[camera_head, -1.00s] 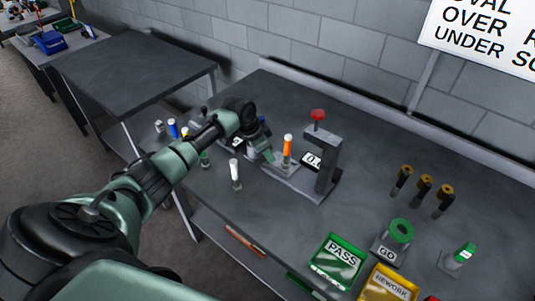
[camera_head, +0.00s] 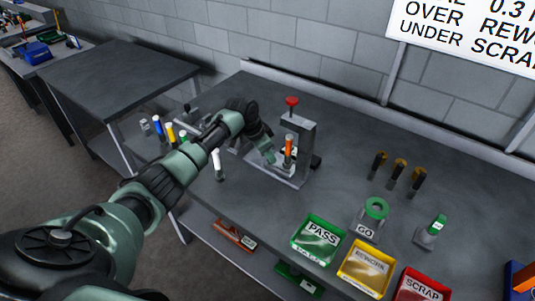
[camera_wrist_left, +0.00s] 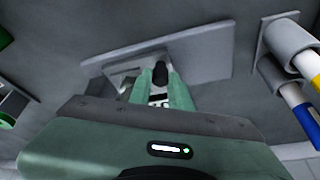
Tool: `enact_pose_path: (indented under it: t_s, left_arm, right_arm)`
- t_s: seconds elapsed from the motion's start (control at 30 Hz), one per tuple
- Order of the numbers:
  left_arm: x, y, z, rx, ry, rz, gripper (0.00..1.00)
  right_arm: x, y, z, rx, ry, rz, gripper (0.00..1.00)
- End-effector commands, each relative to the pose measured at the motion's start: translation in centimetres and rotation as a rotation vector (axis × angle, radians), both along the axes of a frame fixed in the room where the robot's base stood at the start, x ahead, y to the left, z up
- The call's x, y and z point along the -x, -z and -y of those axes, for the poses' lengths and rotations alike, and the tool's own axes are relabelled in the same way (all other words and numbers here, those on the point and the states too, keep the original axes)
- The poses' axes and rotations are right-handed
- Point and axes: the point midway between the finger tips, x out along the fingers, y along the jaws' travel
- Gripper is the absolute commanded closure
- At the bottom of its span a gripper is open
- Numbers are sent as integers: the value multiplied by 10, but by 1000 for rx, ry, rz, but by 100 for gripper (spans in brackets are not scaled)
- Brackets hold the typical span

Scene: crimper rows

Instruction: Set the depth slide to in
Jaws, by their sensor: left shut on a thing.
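The crimper press (camera_head: 309,137) is a grey C-shaped frame with a red knob (camera_head: 291,101) on top, standing on the middle table. An orange-topped cylinder (camera_head: 289,146) stands upright at its opening. My left gripper (camera_head: 270,157) is low on the left side of the press, next to the cylinder. In the left wrist view, its green fingers (camera_wrist_left: 163,88) are shut on a small dark knob (camera_wrist_left: 161,72), which looks like the depth slide's handle, over a grey plate (camera_wrist_left: 205,52). The slide itself is mostly hidden by the gripper. My right gripper is not in view.
A white-topped cylinder (camera_head: 217,164) stands near my left forearm, with several coloured ones at the left. PASS (camera_head: 318,240), REWORK (camera_head: 366,267) and SCRAP (camera_head: 420,289) trays line the front edge. Three brass-topped posts (camera_head: 399,172) and a GO gauge (camera_head: 374,212) stand right.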

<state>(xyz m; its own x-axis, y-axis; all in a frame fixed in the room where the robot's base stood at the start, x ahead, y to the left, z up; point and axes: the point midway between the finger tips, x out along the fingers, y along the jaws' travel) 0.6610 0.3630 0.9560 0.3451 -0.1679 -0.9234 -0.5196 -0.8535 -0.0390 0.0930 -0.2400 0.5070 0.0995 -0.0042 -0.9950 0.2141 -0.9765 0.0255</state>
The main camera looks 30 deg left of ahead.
Motion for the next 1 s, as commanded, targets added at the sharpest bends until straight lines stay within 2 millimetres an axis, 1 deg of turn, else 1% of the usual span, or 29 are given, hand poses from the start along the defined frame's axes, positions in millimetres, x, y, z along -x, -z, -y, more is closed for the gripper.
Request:
enact_pose_path:
  t_s: [0.03, 0.1, 0.13, 0.17, 0.2, 0.47, 0.57, 0.67, 0.9, 1.0]
  left_arm:
    - [-1, 0, 4, 6, 4, 2, 100]
    - [-1, 0, 4, 7, 4, 2, 100]
    - [-1, 0, 4, 7, 4, 2, 72]
    - [0, 0, 4, 7, 4, 2, 64]
    - [0, 0, 4, 7, 3, 1, 60]
    - [0, 0, 2, 5, 2, 1, 60]
    - [1, -3, 1, 4, 1, 1, 60]
    - [5, -13, -1, 4, 2, 3, 60]
    - [19, -51, -7, 3, 4, 3, 60]
    - [23, -63, -9, 3, 4, 2, 60]
  right_arm:
    - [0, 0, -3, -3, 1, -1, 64]
    - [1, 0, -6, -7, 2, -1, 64]
    - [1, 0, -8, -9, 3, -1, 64]
    - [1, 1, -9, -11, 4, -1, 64]
    - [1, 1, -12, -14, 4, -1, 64]
    - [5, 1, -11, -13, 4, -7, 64]
    - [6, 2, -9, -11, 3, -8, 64]
    - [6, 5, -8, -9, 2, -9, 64]
    - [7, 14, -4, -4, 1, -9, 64]
    - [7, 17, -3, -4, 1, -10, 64]
